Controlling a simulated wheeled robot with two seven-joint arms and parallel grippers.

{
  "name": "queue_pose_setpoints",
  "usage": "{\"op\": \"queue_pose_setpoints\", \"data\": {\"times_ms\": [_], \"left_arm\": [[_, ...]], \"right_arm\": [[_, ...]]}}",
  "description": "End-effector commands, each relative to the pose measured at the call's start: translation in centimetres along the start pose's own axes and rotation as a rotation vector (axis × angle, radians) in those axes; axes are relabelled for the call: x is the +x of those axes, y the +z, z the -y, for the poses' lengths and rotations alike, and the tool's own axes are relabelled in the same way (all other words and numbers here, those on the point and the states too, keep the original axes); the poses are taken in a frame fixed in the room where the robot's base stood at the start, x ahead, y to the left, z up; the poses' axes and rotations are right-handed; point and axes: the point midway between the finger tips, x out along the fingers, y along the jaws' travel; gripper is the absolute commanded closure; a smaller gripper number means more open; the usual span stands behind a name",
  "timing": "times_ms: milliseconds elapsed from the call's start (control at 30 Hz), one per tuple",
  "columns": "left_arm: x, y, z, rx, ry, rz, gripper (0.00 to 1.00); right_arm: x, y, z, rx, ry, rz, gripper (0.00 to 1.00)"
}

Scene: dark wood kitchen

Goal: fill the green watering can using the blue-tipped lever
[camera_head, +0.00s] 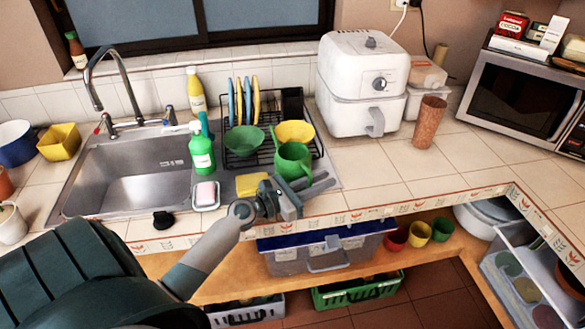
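The green watering can (294,158) stands upright on the counter at the front of the dish rack, to the right of the sink. The faucet (103,80) arches over the left part of the steel sink (138,178). The blue-tipped lever (170,115) is at the right of the faucet base, and a red-tipped lever (98,129) is at its left. My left gripper (312,190) is just in front of and below the can, near the counter's front edge. Its fingers look apart, with nothing visible between them. It partly hides the can's base. My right gripper is out of view.
The dish rack (245,155) holds bowls and plates. A white air fryer (362,82) stands right. The counter front right is clear.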

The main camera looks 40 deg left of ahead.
Motion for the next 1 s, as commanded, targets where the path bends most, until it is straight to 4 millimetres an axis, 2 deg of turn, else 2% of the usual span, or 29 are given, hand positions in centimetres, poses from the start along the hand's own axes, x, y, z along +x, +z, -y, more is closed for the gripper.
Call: {"op": "queue_pose_setpoints", "data": {"times_ms": [200, 300, 733, 867, 1000], "left_arm": [[0.0, 0.0, 0.0, 0.000, 0.000, 0.000, 0.81], [0.0, 0.0, 0.0, 0.000, 0.000, 0.000, 1.00], [0.0, 0.4, 0.0, 0.002, 0.000, 0.001, 1.00], [0.0, 1.4, 0.0, 0.003, -0.001, 0.001, 1.00], [0.0, 3.3, 0.0, 0.005, -0.001, 0.002, 1.00]], "right_arm": [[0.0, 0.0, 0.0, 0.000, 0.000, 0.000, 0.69], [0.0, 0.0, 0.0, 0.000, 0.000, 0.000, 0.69], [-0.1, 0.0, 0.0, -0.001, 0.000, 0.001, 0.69], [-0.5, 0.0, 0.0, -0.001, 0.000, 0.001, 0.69], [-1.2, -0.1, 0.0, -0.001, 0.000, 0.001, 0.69]]}}
